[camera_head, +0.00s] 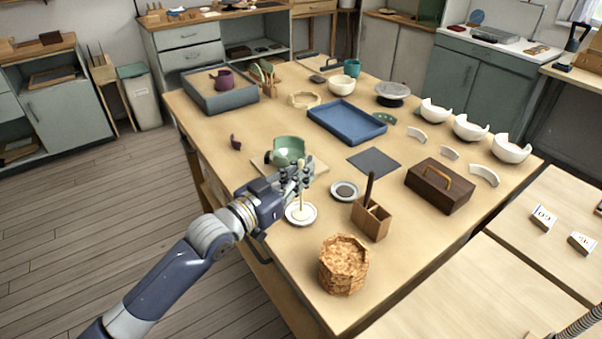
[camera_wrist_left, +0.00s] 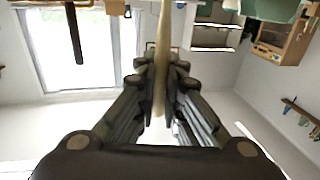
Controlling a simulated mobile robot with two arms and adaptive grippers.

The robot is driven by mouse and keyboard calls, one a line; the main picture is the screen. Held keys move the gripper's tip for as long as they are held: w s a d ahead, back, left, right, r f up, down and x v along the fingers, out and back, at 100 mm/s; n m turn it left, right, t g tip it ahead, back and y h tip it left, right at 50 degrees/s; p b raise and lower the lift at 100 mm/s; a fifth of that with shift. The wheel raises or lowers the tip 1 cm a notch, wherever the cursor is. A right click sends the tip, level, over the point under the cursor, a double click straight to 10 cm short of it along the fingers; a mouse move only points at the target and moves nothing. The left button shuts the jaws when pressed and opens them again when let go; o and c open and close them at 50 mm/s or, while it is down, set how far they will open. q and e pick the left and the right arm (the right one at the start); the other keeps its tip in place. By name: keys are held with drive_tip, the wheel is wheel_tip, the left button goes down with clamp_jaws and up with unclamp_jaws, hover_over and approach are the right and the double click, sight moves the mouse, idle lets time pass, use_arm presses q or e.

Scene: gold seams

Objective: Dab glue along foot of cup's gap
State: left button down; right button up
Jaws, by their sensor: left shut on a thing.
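The green cup (camera_head: 289,150) stands on a pale board (camera_head: 318,165) near the table's left edge, and its rim looks broken. A green form, likely the same cup, shows at the top right of the left wrist view (camera_wrist_left: 268,8). My left gripper (camera_head: 298,178) is in front of the cup, shut on a thin pale stick (camera_head: 301,202). The stick also shows between the fingers in the left wrist view (camera_wrist_left: 162,60). Its lower end is over or in a small white dish (camera_head: 300,214); I cannot tell if it touches. The foot of the cup is partly hidden by my gripper.
A wooden holder (camera_head: 371,219), a small round dish (camera_head: 344,191) and a cork-like pot (camera_head: 343,265) stand to the right and front. A dark mat (camera_head: 374,160), blue tray (camera_head: 347,122) and brown toolbox (camera_head: 440,186) lie beyond. A purple shard (camera_head: 236,142) is left of the cup.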

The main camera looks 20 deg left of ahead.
sight(301, 160)
use_arm(q)
drive_tip(key=shift+f, duration=0.3)
use_arm(e)
drive_tip(key=shift+d+f, duration=0.15)
drive_tip(key=shift+d, duration=0.1)
use_arm(q)
drive_tip(key=shift+f+b, duration=0.3)
drive_tip(key=shift+f, duration=0.05)
use_arm(e)
drive_tip(key=shift+a+f, duration=0.15)
idle(0.4)
use_arm(q)
drive_tip(key=shift+r+p, duration=0.9)
drive_tip(key=shift+p, duration=0.05)
drive_tip(key=shift+r+p, duration=0.7)
wheel_tip(301, 160, up, 3)
drive_tip(key=p, duration=0.3)
drive_tip(key=shift+r, duration=0.1)
drive_tip(key=shift+r+p, duration=0.45)
drive_tip(key=shift+p, duration=0.2)
use_arm(e)
wheel_tip(301, 160, up, 8)
drive_tip(key=shift+f, duration=0.25)
